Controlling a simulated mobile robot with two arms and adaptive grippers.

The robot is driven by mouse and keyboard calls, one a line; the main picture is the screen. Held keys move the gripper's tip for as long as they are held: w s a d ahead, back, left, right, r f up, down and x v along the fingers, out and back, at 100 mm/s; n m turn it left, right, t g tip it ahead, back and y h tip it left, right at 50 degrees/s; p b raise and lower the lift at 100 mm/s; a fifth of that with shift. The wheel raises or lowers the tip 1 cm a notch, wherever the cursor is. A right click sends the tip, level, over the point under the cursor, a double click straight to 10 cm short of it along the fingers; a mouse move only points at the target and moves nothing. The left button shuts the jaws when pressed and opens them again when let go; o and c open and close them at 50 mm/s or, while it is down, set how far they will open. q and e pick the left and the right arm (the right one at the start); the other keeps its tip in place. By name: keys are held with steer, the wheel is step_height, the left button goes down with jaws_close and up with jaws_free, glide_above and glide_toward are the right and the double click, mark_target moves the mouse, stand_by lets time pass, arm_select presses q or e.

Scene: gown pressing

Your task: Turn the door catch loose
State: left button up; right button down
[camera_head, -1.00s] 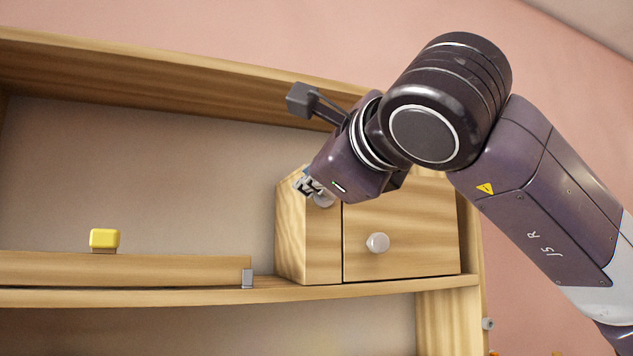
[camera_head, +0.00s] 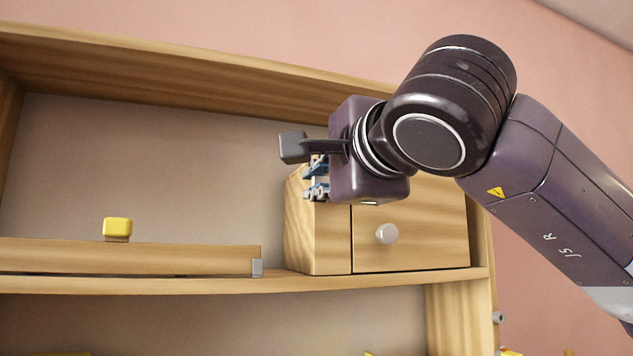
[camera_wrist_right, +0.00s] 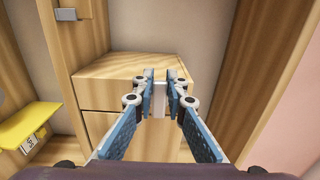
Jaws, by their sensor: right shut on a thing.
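The wooden box (camera_head: 318,245) stands at the right end of the cabinet shelf, with a door panel (camera_head: 430,245) that carries a round pale knob (camera_head: 387,233). My right gripper (camera_head: 316,192) is at the upper part of the box front, left of and above the knob. In the right wrist view, my right gripper (camera_wrist_right: 161,88) is shut on a small pale piece (camera_wrist_right: 159,98), which looks like the door catch, at the box front. The fingers hide most of it, so its exact angle cannot be told. My left gripper is not in view.
A wooden bar (camera_head: 140,257) with a yellow block (camera_head: 117,227) on it and a grey end piece (camera_head: 257,267) lies along the shelf (camera_head: 150,285) to the left. The cabinet's top board (camera_head: 200,75) runs above my gripper. A yellow piece (camera_wrist_right: 30,125) shows in the wrist view.

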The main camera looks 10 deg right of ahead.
steer(key=shift+f, duration=0.1)
stand_by(0.3)
steer(key=c, duration=1.9)
jaws_free()
steer(key=shift+c, duration=0.2)
steer(key=shift+s, duration=0.15)
steer(key=s+d, duration=0.2)
steer(key=s, duration=0.9)
steer(key=shift+s, duration=0.25)
steer(key=shift+d, duration=0.1)
